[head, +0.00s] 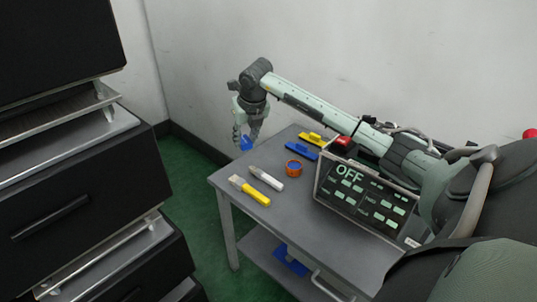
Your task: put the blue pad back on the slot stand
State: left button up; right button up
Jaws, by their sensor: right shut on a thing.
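My right gripper (248,138) is at the end of the arm that reaches in from the right. It hangs past the table's far left edge and points down. It is shut on a small blue piece, which looks like the blue pad (246,143); the fingers hide part of it. I cannot tell for sure which thing is the slot stand. A low blue piece (301,152) and a yellow piece (312,139) lie at the back of the table, and a blue piece (291,261) is on the lower shelf. My left gripper is not in view.
The grey table (262,216) holds a white-handled tool (267,178), a yellow-handled tool (250,191), an orange and blue round piece (293,168), a red item (343,142) and a panel reading OFF (365,196). Black drawers (70,205) stand at left. Green floor lies between.

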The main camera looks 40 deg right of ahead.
jog(key=d+f, duration=0.2)
jog(key=d, duration=0.1)
jog(key=d+f, duration=0.2)
jog(key=d, duration=0.1)
jog(key=d+f, duration=0.2)
jog(key=d, duration=0.1)
jog(key=shift+s+d, duration=0.2)
jog(key=shift+d, duration=0.2)
jog(key=shift+d+f, duration=0.1)
jog(key=shift+d, duration=0.05)
notch_tip(320, 180, down, 4)
jog(key=shift+r+p, duration=0.1)
jog(key=shift+p, duration=0.2)
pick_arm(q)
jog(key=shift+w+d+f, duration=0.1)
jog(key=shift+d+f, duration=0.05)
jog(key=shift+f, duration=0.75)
pick_arm(e)
jog(key=o, duration=1)
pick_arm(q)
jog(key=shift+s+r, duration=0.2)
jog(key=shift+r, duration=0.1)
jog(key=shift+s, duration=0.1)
